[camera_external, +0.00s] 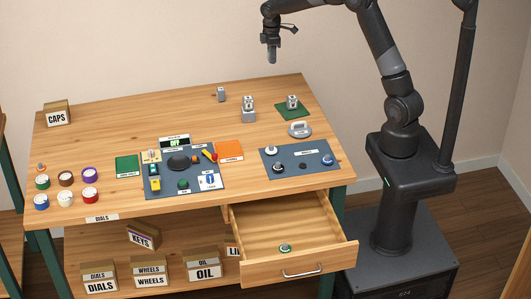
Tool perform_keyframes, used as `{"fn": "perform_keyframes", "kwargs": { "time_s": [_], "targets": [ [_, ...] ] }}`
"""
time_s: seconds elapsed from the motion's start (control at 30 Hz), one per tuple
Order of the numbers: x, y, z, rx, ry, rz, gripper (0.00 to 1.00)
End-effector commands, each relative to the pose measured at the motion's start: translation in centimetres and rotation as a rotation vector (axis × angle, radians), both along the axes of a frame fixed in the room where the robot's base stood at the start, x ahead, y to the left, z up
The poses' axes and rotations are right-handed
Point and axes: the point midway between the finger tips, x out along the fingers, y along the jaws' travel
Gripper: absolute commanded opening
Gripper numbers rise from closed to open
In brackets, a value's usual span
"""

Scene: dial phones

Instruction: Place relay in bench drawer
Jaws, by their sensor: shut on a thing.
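My gripper (271,57) is high above the back of the bench, pointing down, well away from the drawer. It is shut on a small grey thing, mostly hidden by the fingers; I cannot tell from its shape whether it is the relay. The bench drawer (290,226) is pulled open at the front right of the bench. A small round grey piece with a green ring (285,248) lies near the drawer's front. Small silver blocks stand at the back: one alone (221,94), one on a grey block (248,103), one on a green mat (292,102).
Blue-grey panels with knobs (196,188) and dials (317,166) lie on the bench (115,140). A grey disc piece (299,129) sits at the right. Several coloured caps (66,179) stand at the left. Labelled boxes (204,268) fill the lower shelf. The drawer's middle is clear.

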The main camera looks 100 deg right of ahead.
Motion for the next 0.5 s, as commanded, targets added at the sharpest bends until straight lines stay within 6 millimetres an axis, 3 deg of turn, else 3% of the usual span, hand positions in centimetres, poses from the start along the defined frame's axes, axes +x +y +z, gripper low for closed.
{"fn": "perform_keyframes", "kwargs": {
  "time_s": [0.27, 0.5],
  "targets": [
    [5.6, 6.6, 0.2, -0.002, 0.000, 0.086, 0.12],
    [11.1, 16.2, 0.3, -0.003, 0.001, 0.196, 0.12]
  ]
}}
